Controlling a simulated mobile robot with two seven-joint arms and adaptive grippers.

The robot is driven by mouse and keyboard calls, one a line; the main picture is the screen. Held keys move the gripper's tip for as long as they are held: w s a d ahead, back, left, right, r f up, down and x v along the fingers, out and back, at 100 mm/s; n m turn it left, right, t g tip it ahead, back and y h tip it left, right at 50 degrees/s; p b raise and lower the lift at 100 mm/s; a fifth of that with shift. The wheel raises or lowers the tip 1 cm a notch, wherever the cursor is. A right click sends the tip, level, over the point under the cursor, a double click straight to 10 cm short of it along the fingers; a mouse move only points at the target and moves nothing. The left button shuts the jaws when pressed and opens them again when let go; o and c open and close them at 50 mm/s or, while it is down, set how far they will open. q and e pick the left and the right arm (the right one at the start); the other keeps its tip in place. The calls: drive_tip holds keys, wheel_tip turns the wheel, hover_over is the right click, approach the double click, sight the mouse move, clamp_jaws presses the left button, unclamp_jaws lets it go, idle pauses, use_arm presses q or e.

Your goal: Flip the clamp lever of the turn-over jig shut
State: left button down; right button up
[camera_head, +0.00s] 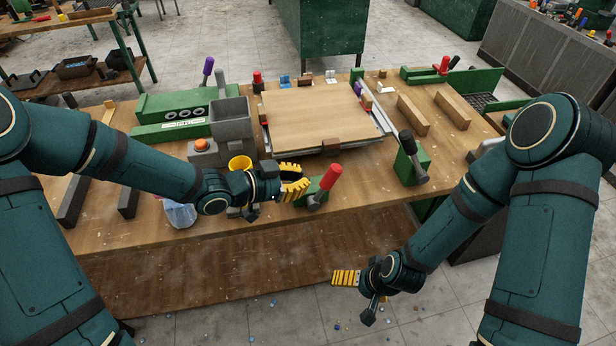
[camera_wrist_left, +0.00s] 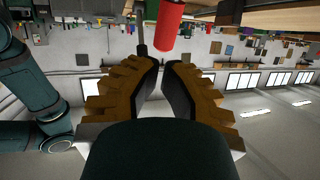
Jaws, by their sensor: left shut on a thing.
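The clamp lever has a red handle (camera_head: 331,176) and stands tilted up to the right from a small green block (camera_head: 312,190) at the bench's front edge. My left gripper (camera_head: 302,184) comes in from the left, beside the lever.
A black-handled lever on a green block (camera_head: 411,164) stands right of the jig. A yellow cup (camera_head: 240,164) and a grey hopper (camera_head: 229,121) stand to the left, behind my left forearm. Wooden bars (camera_head: 413,114) lie at the right.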

use_arm(q)
drive_tip(key=p+v, duration=0.1)
drive_tip(key=v, duration=0.5)
drive_tip(key=shift+r, duration=0.4)
drive_tip(key=shift+s, duration=0.1)
drive_tip(key=s+f+n+g+y+b, duration=0.1)
drive_tip(key=s+f+n, duration=0.3)
drive_tip(key=f, duration=0.5)
drive_tip(key=s+f+n+g+y+b, duration=0.1)
drive_tip(key=s+f+n+g+y, duration=0.1)
drive_tip(key=f, duration=0.7)
drive_tip(key=s+f+n+g+y+b, duration=0.1)
drive_tip(key=s+f+n+g+y, duration=0.1)
drive_tip(key=s+f+n+y, duration=0.3)
wheel_tip(320, 180, down, 4)
drive_tip(key=n, duration=0.3)
drive_tip(key=shift+s+n+g, duration=0.3)
drive_tip(key=shift+s, duration=0.1)
drive_tip(key=shift+f, duration=0.15)
